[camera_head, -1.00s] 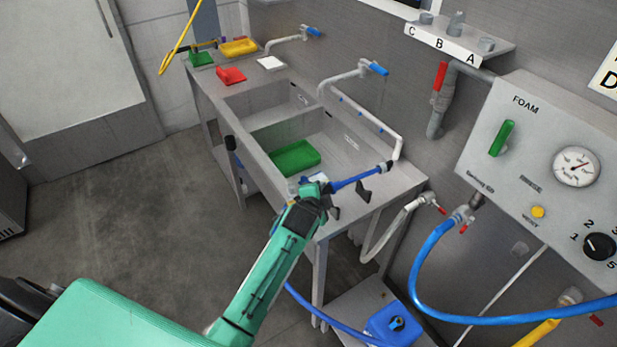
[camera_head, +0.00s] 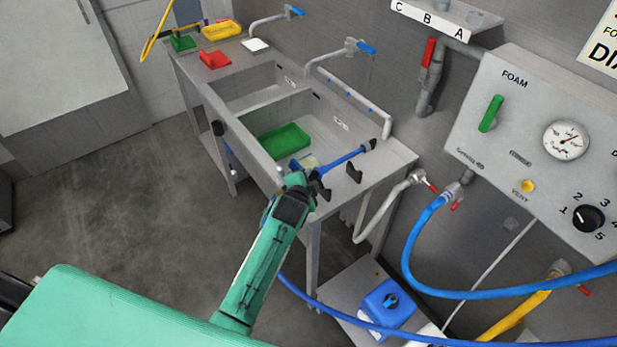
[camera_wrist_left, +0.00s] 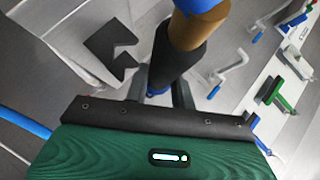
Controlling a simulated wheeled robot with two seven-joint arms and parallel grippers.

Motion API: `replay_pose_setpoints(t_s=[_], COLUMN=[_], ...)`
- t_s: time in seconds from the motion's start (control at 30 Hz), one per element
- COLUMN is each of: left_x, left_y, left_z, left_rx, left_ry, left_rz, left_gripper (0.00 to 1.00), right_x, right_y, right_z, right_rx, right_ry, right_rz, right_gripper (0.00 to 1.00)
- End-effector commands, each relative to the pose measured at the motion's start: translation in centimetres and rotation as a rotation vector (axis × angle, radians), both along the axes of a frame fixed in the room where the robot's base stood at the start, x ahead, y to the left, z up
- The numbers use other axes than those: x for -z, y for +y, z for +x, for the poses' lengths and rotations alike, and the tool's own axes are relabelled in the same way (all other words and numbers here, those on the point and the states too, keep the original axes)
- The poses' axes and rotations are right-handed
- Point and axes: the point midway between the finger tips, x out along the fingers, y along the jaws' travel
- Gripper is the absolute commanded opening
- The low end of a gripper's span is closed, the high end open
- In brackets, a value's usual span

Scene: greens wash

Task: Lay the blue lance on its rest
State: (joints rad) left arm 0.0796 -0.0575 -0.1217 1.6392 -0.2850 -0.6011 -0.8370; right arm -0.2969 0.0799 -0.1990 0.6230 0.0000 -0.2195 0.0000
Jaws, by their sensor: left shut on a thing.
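The blue lance (camera_head: 345,160) is held over the near right end of the sink bench, its dark nozzle tip pointing right toward the wall. My left gripper (camera_head: 311,184) is shut on it near its rear end. In the left wrist view the lance shows a black grip (camera_wrist_left: 177,60), a tan band and a blue part between my left gripper's fingers (camera_wrist_left: 162,88). A black notched rest bracket (camera_head: 354,173) stands on the bench below the lance, apart from it. A notched bracket (camera_wrist_left: 112,44) also shows in the left wrist view. My right gripper is not in view.
The sink (camera_head: 322,122) holds a green tray (camera_head: 280,141). A red tray (camera_head: 215,60) and a white block sit farther along the bench. A blue hose (camera_head: 415,250) hangs below the foam panel (camera_head: 480,150). A blue canister (camera_head: 386,303) stands on a low shelf.

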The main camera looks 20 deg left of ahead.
Motion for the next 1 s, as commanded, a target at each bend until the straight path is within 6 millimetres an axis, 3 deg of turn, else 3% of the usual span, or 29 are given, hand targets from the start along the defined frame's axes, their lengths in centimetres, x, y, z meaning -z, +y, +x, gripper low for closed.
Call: replay_pose_setpoints(t_s=[0.17,0.6,1.0], left_x=[2.1,6.3,7.0], left_y=[0.0,0.0,0.0], left_z=[0.0,0.0,0.0], left_rx=[0.001,0.002,0.001], left_ry=[-0.003,-0.002,-0.003], left_rz=[0.001,0.0,0.0], left_gripper=[0.17,0.17,0.17], right_x=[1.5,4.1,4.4], right_y=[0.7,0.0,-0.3], right_z=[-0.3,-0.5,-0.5], right_rx=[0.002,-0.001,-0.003], right_ry=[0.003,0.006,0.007], right_rz=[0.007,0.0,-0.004], right_gripper=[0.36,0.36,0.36])
